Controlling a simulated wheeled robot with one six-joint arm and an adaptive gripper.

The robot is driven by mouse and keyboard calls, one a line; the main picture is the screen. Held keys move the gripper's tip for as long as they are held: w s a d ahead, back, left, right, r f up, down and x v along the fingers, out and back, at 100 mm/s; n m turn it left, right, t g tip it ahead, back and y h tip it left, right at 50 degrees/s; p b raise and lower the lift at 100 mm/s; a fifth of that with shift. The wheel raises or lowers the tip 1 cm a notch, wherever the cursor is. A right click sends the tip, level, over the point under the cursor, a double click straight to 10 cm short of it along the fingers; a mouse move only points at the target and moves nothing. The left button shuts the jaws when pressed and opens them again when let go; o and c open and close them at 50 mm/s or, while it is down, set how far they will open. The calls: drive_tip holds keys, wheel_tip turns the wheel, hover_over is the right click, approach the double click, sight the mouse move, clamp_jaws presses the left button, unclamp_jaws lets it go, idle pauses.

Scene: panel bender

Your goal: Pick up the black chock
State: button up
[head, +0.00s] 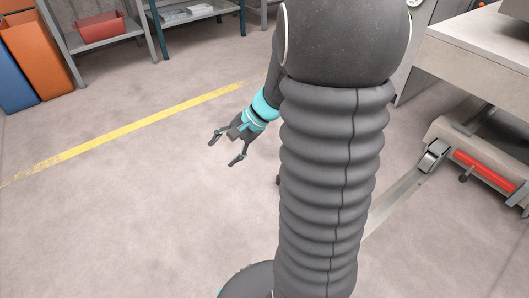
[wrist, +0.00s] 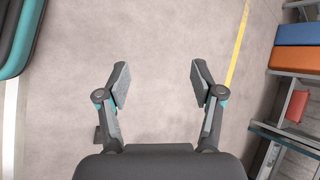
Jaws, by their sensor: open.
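My gripper (head: 222,152) hangs over the floor left of my column in the head view, its two fingers spread and empty. The wrist view shows the same open fingers (wrist: 159,80) with bare floor between them. A small dark piece, perhaps the black chock (wrist: 97,134), shows on the floor just left of the left finger in the wrist view, partly hidden by my gripper. In the head view a dark bit (head: 278,180) peeks out at the left edge of my column; the rest is hidden. Its full shape cannot be told.
A yellow floor line (head: 130,130) crosses the open floor at left. A shelf holds a red bin (head: 100,27), beside an orange bin (head: 38,55). At right stand a machine with a red cylinder (head: 484,168) and a flat metal strip (head: 398,200) on the floor.

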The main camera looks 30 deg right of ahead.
drive_tip(key=w+d+f+m+t+b, duration=0.1)
drive_tip(key=w+d+f+m+t, duration=0.25)
drive_tip(key=d+f+m, duration=0.4)
drive_tip(key=w+d+f+m+t, duration=0.3)
drive_tip(key=w+d+f+m, duration=0.1)
drive_tip(key=d+f, duration=0.65)
drive_tip(key=s+d+f+m+t+h, duration=0.2)
drive_tip(key=s+d+f+m+h, duration=0.15)
drive_tip(key=d+f+m, duration=0.55)
drive_tip(key=s+d+f+m+t+h, duration=0.25)
drive_tip(key=s+d+f, duration=0.2)
drive_tip(key=f, duration=0.85)
drive_tip(key=shift+g, duration=0.5)
drive_tip(key=shift+w+d+r+b+x, duration=0.15)
drive_tip(key=shift+d+b+x, duration=0.1)
drive_tip(key=shift+x, duration=2.1)
drive_tip(key=shift+w+d+r+b+x, duration=0.1)
drive_tip(key=shift+d+r+b+x, duration=0.1)
drive_tip(key=shift+x, duration=2.15)
drive_tip(key=shift+d+r+b+x, duration=0.1)
drive_tip(key=shift+d+b+x, duration=0.15)
drive_tip(key=shift+x, duration=2.1)
clamp_jaws()
